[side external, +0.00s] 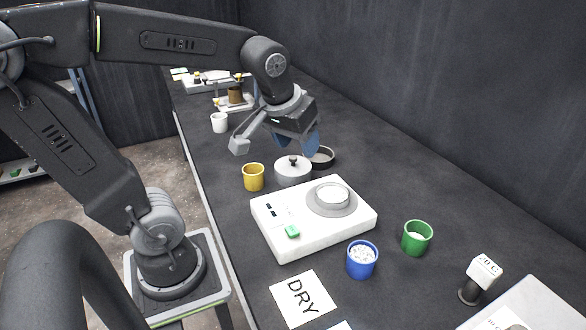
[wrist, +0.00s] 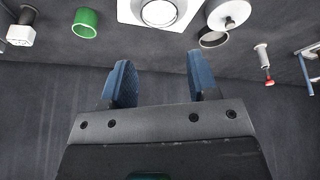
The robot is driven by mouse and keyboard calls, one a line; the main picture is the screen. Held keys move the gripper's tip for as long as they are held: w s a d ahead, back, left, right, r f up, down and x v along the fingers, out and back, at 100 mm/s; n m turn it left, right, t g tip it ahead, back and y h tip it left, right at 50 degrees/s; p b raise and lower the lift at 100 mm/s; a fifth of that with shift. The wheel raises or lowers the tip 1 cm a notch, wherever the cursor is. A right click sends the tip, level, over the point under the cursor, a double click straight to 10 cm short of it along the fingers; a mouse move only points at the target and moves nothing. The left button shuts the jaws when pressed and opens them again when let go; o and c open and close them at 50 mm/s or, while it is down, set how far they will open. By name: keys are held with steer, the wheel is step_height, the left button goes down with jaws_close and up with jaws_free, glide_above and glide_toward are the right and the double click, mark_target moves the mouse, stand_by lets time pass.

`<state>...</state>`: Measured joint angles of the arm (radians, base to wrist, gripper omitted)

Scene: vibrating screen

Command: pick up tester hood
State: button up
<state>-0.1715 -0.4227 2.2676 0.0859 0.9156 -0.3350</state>
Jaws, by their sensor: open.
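The tester hood (side external: 293,172) appears to be the grey round lid with a black knob, standing upright on the dark bench behind the white tester (side external: 275,236). In the wrist view the hood (wrist: 229,14) is at the top edge, partly cut off, right of the tester (wrist: 128,12). My gripper (side external: 311,143) is open and empty, with blue fingers. In the side view it appears above and behind the hood, apart from it.
A dark ring dish (side external: 322,158) sits beside the hood. A yellow cup (side external: 253,177) is at its left. Blue (side external: 362,260) and green (side external: 417,238) cups stand in front of the tester. A white cup (side external: 219,122) stands farther back. The dark wall borders the bench.

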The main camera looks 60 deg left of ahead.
steer(key=w+a+f+n+g, duration=0.2)
steer(key=w+a+n, duration=0.25)
steer(key=a, duration=0.25)
steer(key=n+g+y, duration=0.1)
steer(key=n, duration=0.4)
glide_toward(293, 157)
steer(key=shift+n+g, duration=0.3)
steer(key=shift+n, duration=0.15)
steer(key=f, duration=0.4)
steer(key=shift+w+f, duration=0.15)
steer(key=shift+w, duration=0.25)
steer(key=shift+a+x, duration=0.2)
steer(key=shift+x, duration=1.3)
steer(key=shift+a+x, duration=0.15)
steer(key=shift+x, duration=1.3)
steer(key=shift+y, duration=0.3)
steer(key=c, duration=1)
